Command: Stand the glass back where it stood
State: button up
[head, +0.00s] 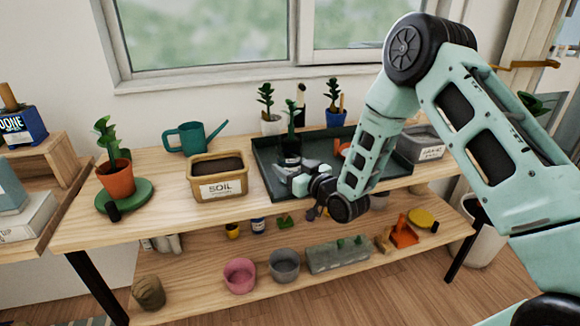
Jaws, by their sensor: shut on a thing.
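No drinking glass can be made out in the head view. My gripper (287,172) is low over the left part of a dark green tray (264,157) on the bench top. It is shut on a small dark pot (290,148) with a green plant, which looks upright. The gripper covers the pot's lower part, so I cannot tell whether its base touches the tray.
A soil box (219,182) stands left of the tray, with a teal watering can (190,138) behind it. A terracotta pot (117,181) sits further left. Two potted plants (271,124) (335,117) stand behind the tray. A grey box (420,148) is at right.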

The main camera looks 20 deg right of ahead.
jog(key=shift+f, duration=0.15)
jog(key=o, duration=1.1)
jog(key=shift+o, duration=0.2)
